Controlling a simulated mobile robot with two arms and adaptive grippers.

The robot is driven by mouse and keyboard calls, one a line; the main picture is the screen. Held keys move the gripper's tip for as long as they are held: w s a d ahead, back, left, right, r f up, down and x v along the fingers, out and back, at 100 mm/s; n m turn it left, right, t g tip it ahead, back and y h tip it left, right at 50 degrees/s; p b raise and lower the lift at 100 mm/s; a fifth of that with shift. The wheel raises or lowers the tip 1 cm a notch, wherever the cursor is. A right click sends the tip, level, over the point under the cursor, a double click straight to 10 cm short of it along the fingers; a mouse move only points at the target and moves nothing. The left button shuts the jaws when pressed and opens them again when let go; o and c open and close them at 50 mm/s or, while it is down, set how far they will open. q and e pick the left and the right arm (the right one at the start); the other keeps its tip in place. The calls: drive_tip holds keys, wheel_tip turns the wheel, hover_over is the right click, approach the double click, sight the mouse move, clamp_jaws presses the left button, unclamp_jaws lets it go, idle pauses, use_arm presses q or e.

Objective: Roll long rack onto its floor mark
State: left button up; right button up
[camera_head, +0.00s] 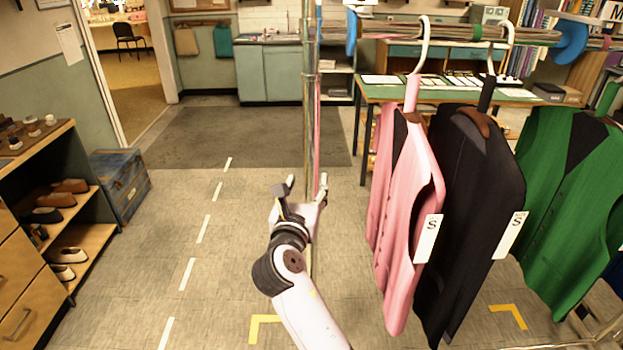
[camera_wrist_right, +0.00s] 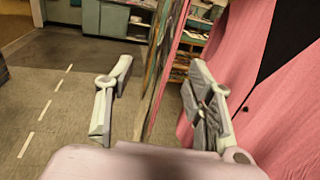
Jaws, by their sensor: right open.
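The long rack has an upright metal post (camera_head: 310,110) and a top rail carrying a pink vest (camera_head: 412,215), a black jacket (camera_head: 470,200) and a green vest (camera_head: 570,190). My right gripper (camera_head: 306,183) is open at the post. In the right wrist view the post (camera_wrist_right: 160,75) stands between the two spread fingers (camera_wrist_right: 158,100), with no clear contact. Yellow corner marks lie on the floor, one at the front (camera_head: 263,326) and one under the clothes (camera_head: 509,314). My left gripper is not in view.
A shoe shelf (camera_head: 90,235) and a blue chest (camera_head: 120,180) stand on the left. A dashed white line (camera_head: 203,228) runs along clear floor towards a dark mat (camera_head: 220,135). A green-topped table (camera_head: 430,92) stands behind the clothes.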

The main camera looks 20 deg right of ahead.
sight(310, 177)
drive_tip(key=b+x, duration=0.2)
drive_tip(key=x, duration=0.3)
drive_tip(key=shift+f, duration=0.15)
drive_tip(key=shift+w+d, duration=0.35)
drive_tip(key=shift+w, duration=0.3)
clamp_jaws()
